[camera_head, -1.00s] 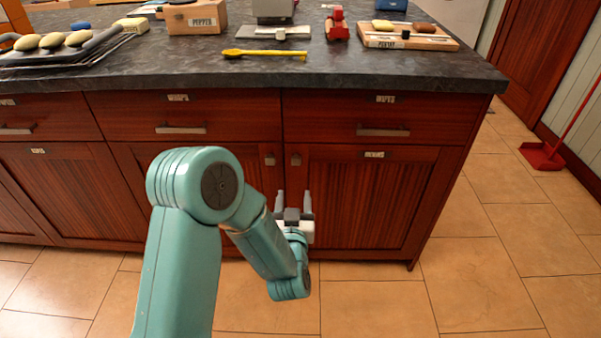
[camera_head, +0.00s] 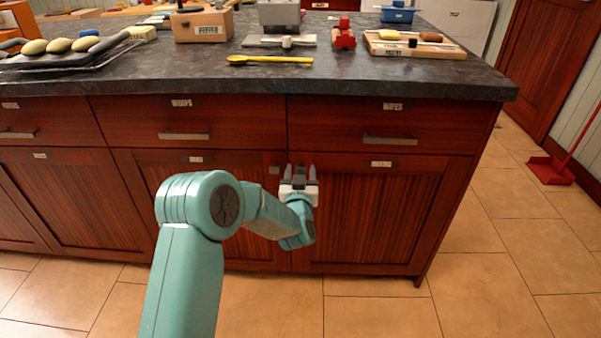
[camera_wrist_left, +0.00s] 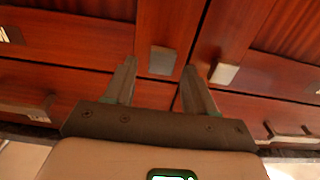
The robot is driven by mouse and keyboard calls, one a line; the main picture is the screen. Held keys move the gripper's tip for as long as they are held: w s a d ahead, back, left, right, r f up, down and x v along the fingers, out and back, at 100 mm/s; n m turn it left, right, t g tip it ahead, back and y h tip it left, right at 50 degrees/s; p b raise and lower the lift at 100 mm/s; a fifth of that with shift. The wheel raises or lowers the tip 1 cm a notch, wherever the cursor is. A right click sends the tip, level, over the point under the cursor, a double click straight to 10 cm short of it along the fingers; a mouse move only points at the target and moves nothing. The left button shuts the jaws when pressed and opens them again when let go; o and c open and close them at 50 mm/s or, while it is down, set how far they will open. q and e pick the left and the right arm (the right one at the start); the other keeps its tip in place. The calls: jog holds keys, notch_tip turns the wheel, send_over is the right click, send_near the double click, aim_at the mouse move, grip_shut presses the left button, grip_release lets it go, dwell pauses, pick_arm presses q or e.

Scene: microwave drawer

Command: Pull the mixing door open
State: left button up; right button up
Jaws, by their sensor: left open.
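The lower right cabinet door (camera_head: 368,215) is dark red wood with a small label (camera_head: 381,163) too small to read. It looks closed. My left gripper (camera_head: 299,170) is open in front of that door's upper left corner, fingers toward the cabinet. In the left wrist view, which looks upside down, a square metal knob (camera_wrist_left: 163,60) lies just beyond and between the open fingertips (camera_wrist_left: 158,65). Contact cannot be told. A second knob (camera_wrist_left: 224,73), on the neighbouring door, lies outside the fingers; it also shows in the head view (camera_head: 274,170). My right gripper is not seen.
Drawers with bar handles (camera_head: 390,140) sit above the doors. The dark countertop (camera_head: 350,75) holds a yellow spoon (camera_head: 270,60), a wooden box (camera_head: 203,27) and a cutting board (camera_head: 415,48).

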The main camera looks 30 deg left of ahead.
pick_arm(q)
jog(key=shift+w+a, duration=0.35)
jog(key=shift+w, duration=0.2)
grip_shut()
jog(key=shift+s+d, duration=0.1)
jog(key=shift+s, duration=0.05)
